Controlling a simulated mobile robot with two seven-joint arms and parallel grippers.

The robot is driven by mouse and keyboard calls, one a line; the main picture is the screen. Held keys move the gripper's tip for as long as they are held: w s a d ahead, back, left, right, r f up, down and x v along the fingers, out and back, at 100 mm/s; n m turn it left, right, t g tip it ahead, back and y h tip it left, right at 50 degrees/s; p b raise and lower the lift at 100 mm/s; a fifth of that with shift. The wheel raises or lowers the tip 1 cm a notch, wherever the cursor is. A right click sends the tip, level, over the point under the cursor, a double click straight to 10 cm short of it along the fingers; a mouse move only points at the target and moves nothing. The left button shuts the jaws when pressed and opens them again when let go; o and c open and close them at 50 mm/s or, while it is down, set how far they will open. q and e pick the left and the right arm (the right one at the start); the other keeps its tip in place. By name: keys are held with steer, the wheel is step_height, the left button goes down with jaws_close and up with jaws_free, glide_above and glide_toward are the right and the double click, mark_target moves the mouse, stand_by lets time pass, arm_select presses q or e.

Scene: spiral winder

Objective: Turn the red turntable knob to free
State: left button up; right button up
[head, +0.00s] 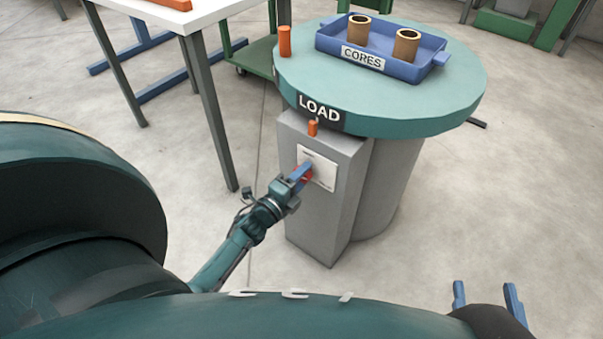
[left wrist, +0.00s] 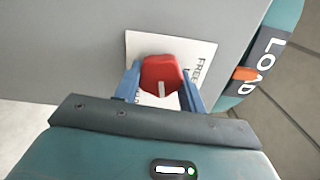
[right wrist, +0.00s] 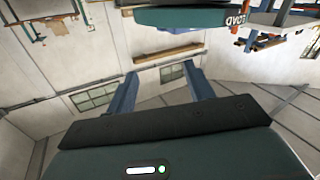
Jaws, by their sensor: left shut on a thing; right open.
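The red knob (left wrist: 162,75) sits on a white label plate (left wrist: 205,52) on the grey pedestal's front. In the left wrist view its pale pointer line points toward the bottom of the picture, while the word FREE stands to the right of the knob. Another word below is mostly hidden. My left gripper (head: 300,172) is shut on the knob, with one blue finger on each side. In the head view the fingers cover most of the knob. My right gripper (head: 487,298) is open and empty, away from the pedestal, at the lower right.
The teal turntable (head: 440,107) with a LOAD sign (head: 320,112) overhangs the grey pedestal (head: 335,215). A blue CORES tray (head: 400,66) holding two brown cores stands on it. A white table (head: 215,10) is at the upper left. The floor right of the pedestal is clear.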

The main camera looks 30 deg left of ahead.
arm_select(q)
steer(key=n, duration=0.1)
steer(key=n+p, duration=0.1)
steer(key=n, duration=0.2)
steer(key=shift+w+r+n+p, duration=0.1)
steer(key=shift+r+n+p, duration=0.15)
steer(key=shift+n+p, duration=0.15)
steer(key=n+p, duration=0.1)
steer(key=n, duration=0.2)
steer(key=shift+a+n, duration=0.1)
steer(key=shift+n, duration=0.2)
steer(key=n+p, duration=0.1)
steer(key=n, duration=0.3)
steer(key=shift+r, duration=0.1)
steer(key=shift+a+n+p, duration=0.1)
steer(key=shift+n+p, duration=0.3)
steer(key=shift+n, duration=1.1)
arm_select(e)
steer(key=shift+s+d+f+m+g+h, duration=0.15)
steer(key=shift+d+m+g+h, duration=0.15)
steer(key=shift+g, duration=0.25)
steer(key=shift+s+d+r+m+g+h, duration=0.1)
steer(key=shift+s+m+g+h, duration=0.2)
steer(key=shift+g, duration=0.3)
steer(key=shift+s+d+f+m+g+h, duration=0.1)
steer(key=shift+d+m+g+h, duration=0.1)
steer(key=shift+g+h, duration=0.3)
arm_select(q)
steer(key=o, duration=1)
steer(key=shift+c, duration=0.2)
